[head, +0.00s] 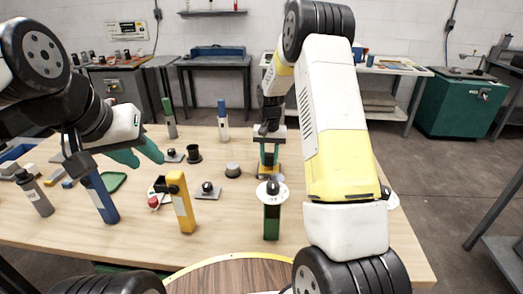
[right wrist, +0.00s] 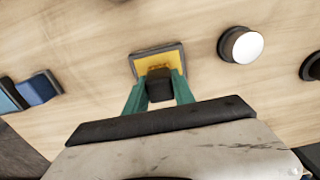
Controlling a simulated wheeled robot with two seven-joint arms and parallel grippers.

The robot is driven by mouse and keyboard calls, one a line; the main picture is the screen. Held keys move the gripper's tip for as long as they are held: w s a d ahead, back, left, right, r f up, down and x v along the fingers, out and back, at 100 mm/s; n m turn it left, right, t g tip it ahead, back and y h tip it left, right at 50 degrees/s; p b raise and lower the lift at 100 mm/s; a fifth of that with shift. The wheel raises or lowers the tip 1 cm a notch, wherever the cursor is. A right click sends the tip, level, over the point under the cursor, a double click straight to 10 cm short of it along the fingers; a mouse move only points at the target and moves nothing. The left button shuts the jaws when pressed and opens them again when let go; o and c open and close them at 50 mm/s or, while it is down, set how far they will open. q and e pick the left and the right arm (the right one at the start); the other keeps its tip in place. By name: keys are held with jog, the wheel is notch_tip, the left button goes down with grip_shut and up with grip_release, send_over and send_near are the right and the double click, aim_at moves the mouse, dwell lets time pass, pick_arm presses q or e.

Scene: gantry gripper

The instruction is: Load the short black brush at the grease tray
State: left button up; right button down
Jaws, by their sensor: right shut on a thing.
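The grease tray is a small dark-rimmed square tray with a yellow surface (right wrist: 143,66), lying on the table; its yellow edge also shows in the head view (head: 268,175). My right gripper (right wrist: 160,92) points down over it, with teal fingers shut on a short black block, which looks like the black brush (right wrist: 160,84). The brush overlaps the tray's near part in the right wrist view. I cannot tell whether its underside touches the yellow surface.
A grey cylinder (head: 232,170) stands just left of the tray. A green post with a white disc (head: 272,222) stands in front of it. A yellow block (head: 181,203), a blue block (head: 101,198) and a grey bottle (head: 35,195) stand along the left front.

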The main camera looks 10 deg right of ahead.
aim_at(269, 154)
dwell(0.4)
jog(key=shift+r, duration=3.5)
